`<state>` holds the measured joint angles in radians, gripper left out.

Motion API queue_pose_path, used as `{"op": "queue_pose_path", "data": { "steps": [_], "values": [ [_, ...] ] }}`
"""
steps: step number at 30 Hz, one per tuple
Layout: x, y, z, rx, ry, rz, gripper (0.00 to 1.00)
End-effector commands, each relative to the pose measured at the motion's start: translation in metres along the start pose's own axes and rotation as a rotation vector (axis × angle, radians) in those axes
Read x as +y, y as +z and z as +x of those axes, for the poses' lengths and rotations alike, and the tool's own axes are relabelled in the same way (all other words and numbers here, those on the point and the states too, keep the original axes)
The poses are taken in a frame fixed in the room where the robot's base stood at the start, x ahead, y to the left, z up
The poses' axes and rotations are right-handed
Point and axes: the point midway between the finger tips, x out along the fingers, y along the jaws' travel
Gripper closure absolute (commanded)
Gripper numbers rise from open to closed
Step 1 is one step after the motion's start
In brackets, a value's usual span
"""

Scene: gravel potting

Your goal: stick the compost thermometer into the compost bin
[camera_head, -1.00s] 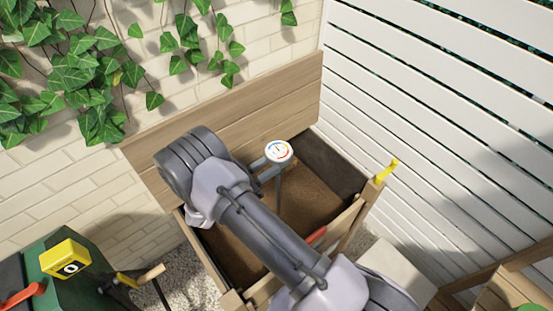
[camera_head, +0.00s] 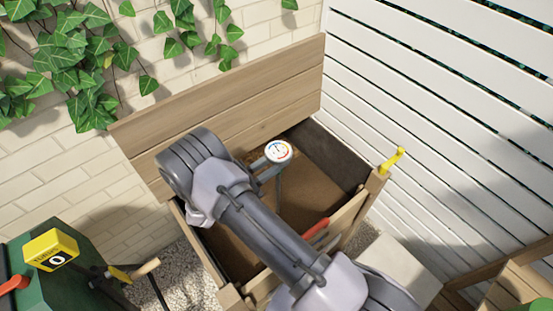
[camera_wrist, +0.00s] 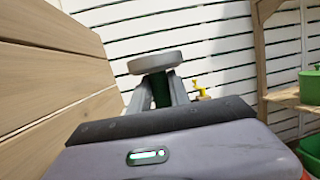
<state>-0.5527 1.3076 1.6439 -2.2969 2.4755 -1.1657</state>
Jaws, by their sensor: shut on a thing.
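The compost thermometer (camera_head: 278,151) has a round white dial facing up and stands roughly upright, its stem running down over the bin. My gripper (camera_head: 266,170) is shut on it just below the dial. In the wrist view the dial's edge (camera_wrist: 155,63) shows above the fingers of my gripper (camera_wrist: 160,90). The compost bin (camera_head: 345,158) is a wooden box with brown compost (camera_head: 310,195) inside and its lid (camera_head: 230,105) raised against the wall. My arm hides part of the compost. I cannot tell whether the stem tip touches the compost.
A yellow piece (camera_head: 392,160) sits on the bin's right corner, and a red handle (camera_head: 316,228) is at its front edge. A green container with a yellow counter (camera_head: 50,249) stands at the left. A white slatted fence (camera_head: 450,130) borders the right.

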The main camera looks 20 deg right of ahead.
Motion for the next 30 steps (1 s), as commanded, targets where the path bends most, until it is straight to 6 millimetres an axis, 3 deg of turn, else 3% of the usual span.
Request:
{"op": "queue_pose_path", "data": {
  "steps": [5, 30],
  "values": [
    [0.0, -0.013, -0.004, 0.0, 0.0, 0.0, 1.0],
    [0.002, -0.017, -0.006, 0.0, 0.0, 0.0, 1.0]
  ]
}}
